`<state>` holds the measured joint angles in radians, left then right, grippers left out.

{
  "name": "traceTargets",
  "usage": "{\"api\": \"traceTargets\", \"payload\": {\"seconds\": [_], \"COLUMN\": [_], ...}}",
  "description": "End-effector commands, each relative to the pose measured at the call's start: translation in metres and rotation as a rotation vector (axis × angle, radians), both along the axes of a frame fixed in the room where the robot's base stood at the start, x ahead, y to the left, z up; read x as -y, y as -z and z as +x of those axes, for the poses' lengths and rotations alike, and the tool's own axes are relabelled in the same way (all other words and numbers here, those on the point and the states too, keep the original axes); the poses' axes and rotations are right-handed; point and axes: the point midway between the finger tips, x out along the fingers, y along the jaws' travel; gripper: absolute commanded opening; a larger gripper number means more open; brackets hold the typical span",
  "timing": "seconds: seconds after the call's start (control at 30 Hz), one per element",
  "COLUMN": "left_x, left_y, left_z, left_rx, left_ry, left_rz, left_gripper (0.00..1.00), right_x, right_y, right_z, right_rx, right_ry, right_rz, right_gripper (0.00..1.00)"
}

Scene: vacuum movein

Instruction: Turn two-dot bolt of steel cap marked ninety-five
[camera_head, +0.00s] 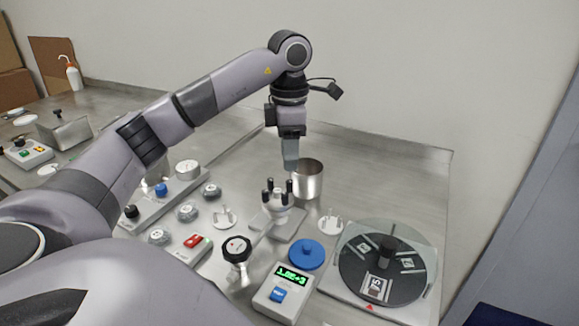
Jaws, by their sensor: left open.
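Several small grey caps, such as one (212,190), another (187,213) and a third (160,236), stand on the steel bench left of centre. I cannot read a ninety-five or make out dots or bolts on any of them. My left gripper (291,166) points down above the bench, beside a steel cup (308,180) and above and behind a pale fixture with black prongs (277,196). It is open, holds nothing, and is apart from the grey caps. My right gripper is out of view.
A dark round plate (352,276) with pale labels lies at the right. In front are a gauge box (273,305) with a green display, a blue disc (305,257) and a black-topped knob (236,248). Bare bench (400,180) lies at the back right.

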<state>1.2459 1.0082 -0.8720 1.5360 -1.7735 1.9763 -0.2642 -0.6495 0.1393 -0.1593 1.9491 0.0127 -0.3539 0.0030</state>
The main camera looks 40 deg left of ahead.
Motion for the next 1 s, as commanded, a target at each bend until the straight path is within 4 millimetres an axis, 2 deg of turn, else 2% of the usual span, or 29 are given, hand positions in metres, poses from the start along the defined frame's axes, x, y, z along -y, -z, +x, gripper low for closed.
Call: {"api": "traceTargets", "payload": {"seconds": [0.13, 0.47, 0.8, 1.0], "left_x": [0.0, 0.0, -0.001, -0.001], "left_y": [-0.008, -0.008, -0.01, -0.007], "left_z": [0.0, 0.0, -0.001, -0.001], "left_rx": [0.0, 0.0, -0.001, -0.003], "left_ry": [0.0, -0.021, -0.428, -0.533], "left_rz": [0.0, 0.0, 0.0, 0.0], "left_gripper": [0.41, 0.41, 0.41, 0.41], "right_x": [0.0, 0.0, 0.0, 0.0], "right_y": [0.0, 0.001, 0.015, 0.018], "right_z": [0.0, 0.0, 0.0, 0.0], "right_rx": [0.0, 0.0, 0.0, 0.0], "right_ry": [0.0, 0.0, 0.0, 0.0], "right_rz": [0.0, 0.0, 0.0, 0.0], "right_gripper": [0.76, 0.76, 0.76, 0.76]}}
